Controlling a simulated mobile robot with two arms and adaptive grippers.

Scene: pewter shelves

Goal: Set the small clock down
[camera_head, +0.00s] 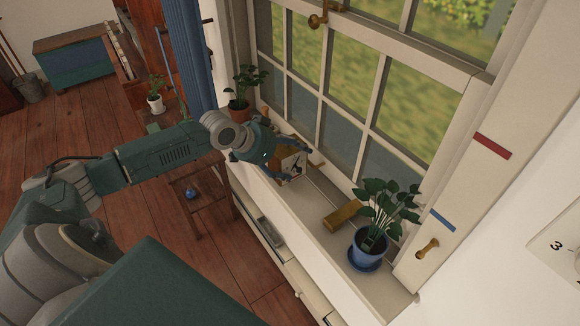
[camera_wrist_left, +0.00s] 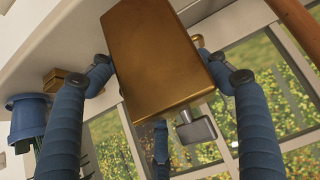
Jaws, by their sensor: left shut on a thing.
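The small clock (camera_head: 291,166) has a pale face with dark marks and a brown case. My left gripper (camera_head: 298,171) is shut on it over the white window sill (camera_head: 320,232). In the left wrist view the clock (camera_wrist_left: 158,55) shows as a plain golden-brown box between the blue-grey fingers (camera_wrist_left: 168,78), with the sill (camera_wrist_left: 60,38) behind it at the top. I cannot tell whether the clock's base touches the sill. The fingers partly cover the clock in the head view. My right gripper is not in view.
A golden-brown block (camera_head: 343,215) lies on the sill, then a plant in a blue pot (camera_head: 367,252). Another potted plant (camera_head: 238,108) stands at the sill's far end. The window (camera_head: 345,75) borders the sill. A wooden stool (camera_head: 205,190) stands below. Bare sill shows between clock and block.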

